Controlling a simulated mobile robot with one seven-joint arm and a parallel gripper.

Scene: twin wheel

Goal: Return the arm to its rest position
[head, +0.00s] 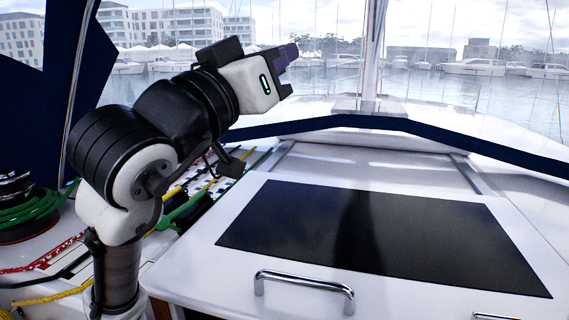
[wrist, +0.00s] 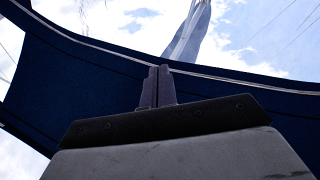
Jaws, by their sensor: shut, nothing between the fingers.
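My gripper (head: 287,53) is at the end of my raised arm, left of centre in the head view, pointing up and to the right over the deck. In the wrist view its two fingers (wrist: 157,87) stand close together and hold nothing. Behind them the wrist view shows a dark blue canvas edge and sky. My arm is bent at the elbow and its lower part rises from the lower left of the head view.
A white hatch with a dark panel (head: 375,230) and a chrome handle (head: 304,284) lies at the right. Green rope (head: 40,205) wraps a winch at the left, with coloured lines beside my arm. A blue canvas band (head: 400,125) and a mast (head: 371,55) stand beyond.

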